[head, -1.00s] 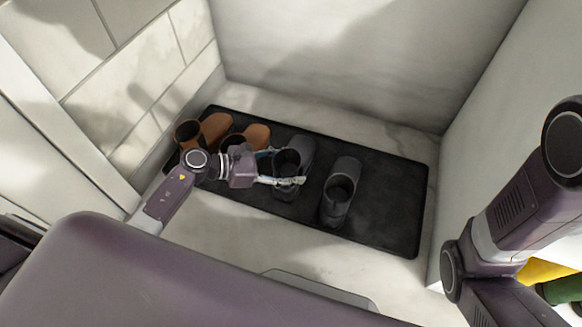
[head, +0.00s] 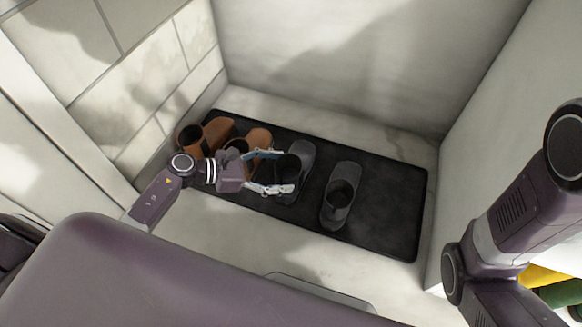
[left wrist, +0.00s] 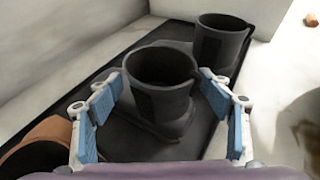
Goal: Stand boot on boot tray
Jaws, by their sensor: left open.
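A dark grey boot (head: 304,158) stands upright on the black boot tray (head: 385,215), near its middle. My left gripper (head: 282,171) is open at the boot's left side, its fingertips apart and reaching toward either side of the shaft. In the left wrist view the boot's open top (left wrist: 162,68) shows between the spread fingers (left wrist: 160,85), with visible gaps to the shaft. A second dark grey boot (head: 340,196) stands upright to the right on the tray. My right gripper is not in view; only my right arm shows.
A brown pair stands at the tray's left end: one boot (head: 218,130) far left, another (head: 258,138) partly behind my left gripper. The tray's right end is bare. Pale walls enclose the tray at left, back and right. Yellow and green items show at lower right.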

